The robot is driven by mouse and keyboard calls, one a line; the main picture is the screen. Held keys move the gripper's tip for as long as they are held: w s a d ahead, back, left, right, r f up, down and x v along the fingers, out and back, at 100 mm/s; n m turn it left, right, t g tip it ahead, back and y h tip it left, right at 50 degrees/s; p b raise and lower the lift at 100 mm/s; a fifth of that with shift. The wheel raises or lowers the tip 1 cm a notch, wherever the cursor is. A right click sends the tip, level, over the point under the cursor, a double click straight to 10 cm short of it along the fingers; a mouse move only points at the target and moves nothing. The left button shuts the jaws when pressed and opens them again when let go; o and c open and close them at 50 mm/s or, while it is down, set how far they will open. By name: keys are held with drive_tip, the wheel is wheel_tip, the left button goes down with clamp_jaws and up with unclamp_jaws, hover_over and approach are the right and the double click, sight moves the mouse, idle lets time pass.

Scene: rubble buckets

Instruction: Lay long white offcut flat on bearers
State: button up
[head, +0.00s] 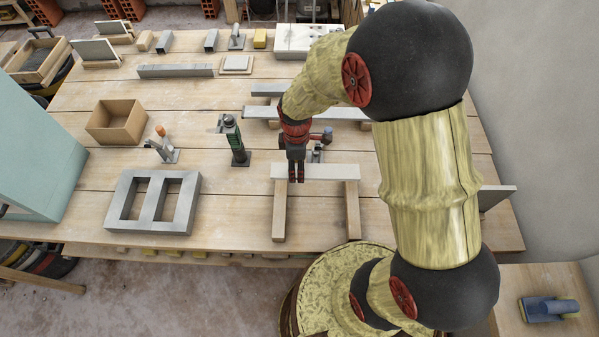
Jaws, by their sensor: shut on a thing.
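The long white offcut (335,173) lies level, left to right, across the far part of two wooden bearers. The left bearer (280,215) and the right bearer (353,212) run front to back on the table, apart from each other. My gripper (296,180) points down and is shut on the offcut left of its middle, near the left bearer. I cannot tell whether the offcut touches the bearers or hangs just above them. The fingers hide a small part of it.
Grey bars (345,113) lie on blocks behind the offcut. The wooden table (235,210) is clear between the frame and left bearer.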

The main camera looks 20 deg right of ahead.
drive_tip(key=shift+w+d+f, duration=0.35)
drive_tip(key=shift+d+f, duration=0.1)
drive_tip(key=shift+f, duration=0.3)
drive_tip(key=shift+w+d+f+b, duration=0.15)
drive_tip(key=shift+f+b, duration=0.4)
drive_tip(key=shift+f, duration=1.1)
drive_tip(key=shift+f, duration=0.45)
drive_tip(key=shift+f+b, duration=0.1)
drive_tip(key=shift+b, duration=0.2)
drive_tip(key=o, duration=1.2)
drive_tip(key=shift+o, duration=0.2)
